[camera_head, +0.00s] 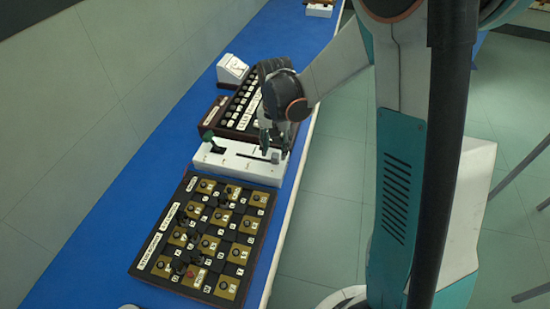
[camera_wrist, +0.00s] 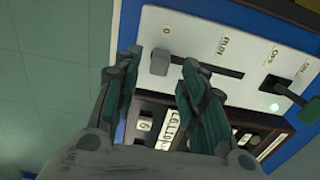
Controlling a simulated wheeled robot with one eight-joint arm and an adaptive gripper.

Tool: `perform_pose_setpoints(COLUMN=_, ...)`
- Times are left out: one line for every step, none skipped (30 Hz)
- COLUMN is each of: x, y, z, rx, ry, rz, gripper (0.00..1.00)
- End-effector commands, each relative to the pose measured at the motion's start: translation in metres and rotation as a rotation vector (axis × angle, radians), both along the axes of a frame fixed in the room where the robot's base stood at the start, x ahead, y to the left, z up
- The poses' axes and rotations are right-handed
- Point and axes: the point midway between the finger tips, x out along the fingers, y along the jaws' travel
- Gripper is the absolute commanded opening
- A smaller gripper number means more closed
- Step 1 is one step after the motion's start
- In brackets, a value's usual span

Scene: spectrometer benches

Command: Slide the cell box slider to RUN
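The white cell box (camera_head: 236,167) lies on the blue bench, with my gripper (camera_head: 274,140) over its right end. In the wrist view the box (camera_wrist: 195,25) has a dark straight slot (camera_wrist: 222,70). The grey slider knob (camera_wrist: 160,62) sits at the slot's left end, near the "0" label (camera_wrist: 166,31). The RUN label (camera_wrist: 226,45) is farther right along the slot. My gripper (camera_wrist: 158,72) is open. Its two dark green fingers lie on either side of the knob; I cannot tell whether they touch it.
A green switch lever (camera_head: 212,142) stands on the same box, also seen in the wrist view (camera_wrist: 292,95) beside a small pale lamp (camera_wrist: 275,106). A dark knob panel (camera_head: 208,238) lies in front of the box. A keyed panel (camera_head: 240,112) and white meter (camera_head: 232,68) are behind.

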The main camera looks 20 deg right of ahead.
Motion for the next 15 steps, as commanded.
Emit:
perform_pose_setpoints(x=0.0, y=0.0, z=-0.011, rx=0.0, ry=0.0, rz=0.0, gripper=0.38)
perform_pose_setpoints(x=0.0, y=0.0, z=-0.016, rx=0.0, ry=0.0, rz=0.0, gripper=0.38)
perform_pose_setpoints(x=0.0, y=0.0, z=-0.021, rx=0.0, ry=0.0, rz=0.0, gripper=0.38)
perform_pose_setpoints(x=0.0, y=0.0, z=-0.024, rx=0.0, ry=0.0, rz=0.0, gripper=0.38)
perform_pose_setpoints(x=0.0, y=0.0, z=-0.028, rx=0.0, ry=0.0, rz=0.0, gripper=0.38)
perform_pose_setpoints(x=0.0, y=0.0, z=-0.031, rx=0.0, ry=0.0, rz=0.0, gripper=0.38)
perform_pose_setpoints(x=0.0, y=0.0, z=-0.033, rx=0.0, ry=0.0, rz=0.0, gripper=0.38)
perform_pose_setpoints(x=0.0, y=0.0, z=-0.035, rx=0.0, ry=0.0, rz=0.0, gripper=0.38)
perform_pose_setpoints(x=0.0, y=0.0, z=-0.037, rx=0.0, ry=0.0, rz=0.0, gripper=0.38)
perform_pose_setpoints(x=0.0, y=0.0, z=-0.038, rx=0.0, ry=0.0, rz=0.0, gripper=0.38)
perform_pose_setpoints(x=0.0, y=0.0, z=-0.039, rx=0.0, ry=0.0, rz=0.0, gripper=0.38)
perform_pose_setpoints(x=0.0, y=0.0, z=-0.04, rx=0.0, ry=0.0, rz=0.0, gripper=0.38)
perform_pose_setpoints(x=0.0, y=0.0, z=-0.04, rx=0.0, ry=0.0, rz=0.0, gripper=0.38)
perform_pose_setpoints(x=0.0, y=0.0, z=-0.04, rx=0.0, ry=0.0, rz=0.0, gripper=0.38)
perform_pose_setpoints(x=0.0, y=0.0, z=-0.04, rx=0.0, ry=0.0, rz=0.0, gripper=0.38)
